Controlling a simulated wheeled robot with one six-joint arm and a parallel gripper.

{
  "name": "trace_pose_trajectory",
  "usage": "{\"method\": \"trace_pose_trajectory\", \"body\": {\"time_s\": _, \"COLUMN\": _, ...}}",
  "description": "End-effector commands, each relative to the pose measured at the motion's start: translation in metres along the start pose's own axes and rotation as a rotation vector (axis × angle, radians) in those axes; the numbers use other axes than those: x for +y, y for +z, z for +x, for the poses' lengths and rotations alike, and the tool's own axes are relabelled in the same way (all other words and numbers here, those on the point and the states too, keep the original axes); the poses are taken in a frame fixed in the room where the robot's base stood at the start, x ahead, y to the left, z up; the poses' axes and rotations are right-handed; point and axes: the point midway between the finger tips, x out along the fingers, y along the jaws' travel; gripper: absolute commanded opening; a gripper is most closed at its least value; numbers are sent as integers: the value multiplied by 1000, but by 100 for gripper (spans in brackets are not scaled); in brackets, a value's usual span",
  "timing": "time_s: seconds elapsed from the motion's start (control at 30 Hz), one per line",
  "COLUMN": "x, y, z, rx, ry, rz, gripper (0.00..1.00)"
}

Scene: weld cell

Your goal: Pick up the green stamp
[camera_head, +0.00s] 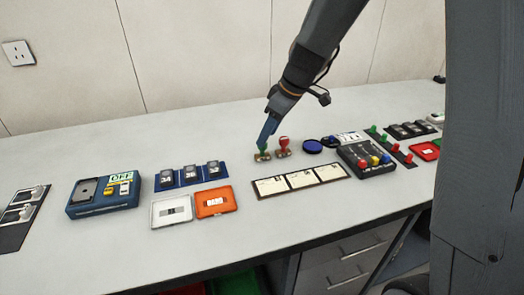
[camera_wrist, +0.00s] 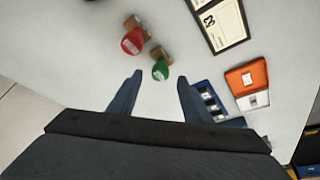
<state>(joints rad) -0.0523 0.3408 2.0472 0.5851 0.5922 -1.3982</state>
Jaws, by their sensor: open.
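The green stamp (camera_head: 262,150) stands upright on the bench, with a green handle on a brown base. In the wrist view the green stamp (camera_wrist: 161,68) lies just beyond the fingertips, roughly centred between them. My gripper (camera_wrist: 158,82) is open and empty. In the head view my gripper (camera_head: 268,134) is at the green stamp and partly covers it from above. A red stamp (camera_head: 283,147) stands close to the right of the green one. The red stamp (camera_wrist: 133,41) also shows in the wrist view, up and left of the green stamp.
A card strip (camera_head: 301,180) lies in front of the stamps. An orange tray (camera_head: 216,203), a white tray (camera_head: 171,211) and a blue device (camera_head: 104,194) are to the left. The bench behind is clear.

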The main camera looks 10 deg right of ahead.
Motion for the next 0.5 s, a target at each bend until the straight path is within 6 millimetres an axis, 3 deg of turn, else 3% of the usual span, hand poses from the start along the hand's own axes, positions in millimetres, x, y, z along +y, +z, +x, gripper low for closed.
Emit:
{"method": "trace_pose_trajectory", "body": {"time_s": 0.3, "x": -2, "y": -2, "z": 36, "rx": -3, "ry": -3, "rz": 1, "gripper": 45}}
{"method": "trace_pose_trajectory", "body": {"time_s": 0.5, "x": 0, "y": -2, "z": 50, "rx": -2, "ry": 0, "rz": 0, "gripper": 45}}
